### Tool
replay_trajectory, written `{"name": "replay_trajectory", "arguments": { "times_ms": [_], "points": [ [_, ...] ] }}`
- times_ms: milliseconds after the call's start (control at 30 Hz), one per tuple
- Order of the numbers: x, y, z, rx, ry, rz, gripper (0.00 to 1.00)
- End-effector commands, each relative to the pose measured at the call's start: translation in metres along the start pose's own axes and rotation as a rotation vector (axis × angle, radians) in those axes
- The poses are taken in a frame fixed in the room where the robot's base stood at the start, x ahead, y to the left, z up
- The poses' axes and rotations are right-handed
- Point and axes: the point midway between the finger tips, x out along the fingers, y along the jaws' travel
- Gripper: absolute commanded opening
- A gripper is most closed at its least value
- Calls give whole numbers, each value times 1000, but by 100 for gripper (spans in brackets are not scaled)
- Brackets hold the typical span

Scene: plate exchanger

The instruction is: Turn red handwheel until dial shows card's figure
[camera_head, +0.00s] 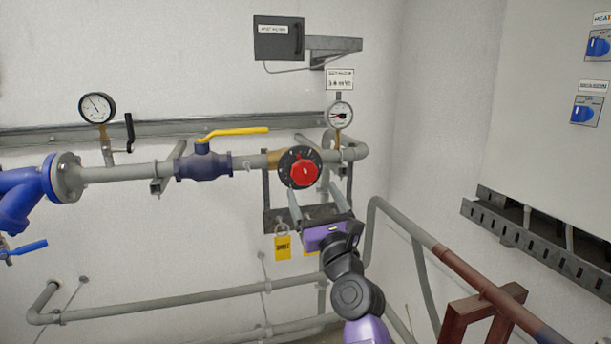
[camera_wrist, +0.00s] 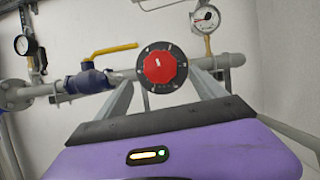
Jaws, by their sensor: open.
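The red handwheel (camera_head: 305,172) sits on a black marked disc (camera_head: 287,157) on the grey pipe. In the wrist view the red handwheel (camera_wrist: 160,68) is straight ahead, with a small white mark on it. My gripper (camera_head: 313,192) is open, its two long fingers apart, just below and in front of the handwheel. In the wrist view the fingers of my gripper (camera_wrist: 163,95) point at the wheel's lower part; contact cannot be told. The dial (camera_head: 340,115) is up and right of the wheel, and also shows in the wrist view (camera_wrist: 206,18). The card (camera_head: 340,79) hangs above the dial; its figure is too small to read surely.
A yellow lever (camera_head: 232,132) on a blue valve (camera_head: 203,165) is left of the handwheel. Another gauge (camera_head: 97,107) is farther left. A yellow tag (camera_head: 283,247) hangs below. Pipes and a red-brown frame (camera_head: 476,315) stand at the lower right.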

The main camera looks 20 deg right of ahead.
Motion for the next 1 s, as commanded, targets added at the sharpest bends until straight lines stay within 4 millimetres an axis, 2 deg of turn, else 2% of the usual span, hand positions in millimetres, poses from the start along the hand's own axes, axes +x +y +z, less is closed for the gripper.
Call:
{"name": "replay_trajectory", "arguments": {
  "times_ms": [300,500,900,933,1000],
  "points": [
    [45,-2,1,-2,-1,-2,79],
    [67,-1,1,-3,-1,0,79],
    [74,-1,1,-4,-1,-1,79],
    [74,-1,1,-4,-1,-1,78],
    [74,-1,1,-4,-1,-1,64]
  ]
}}
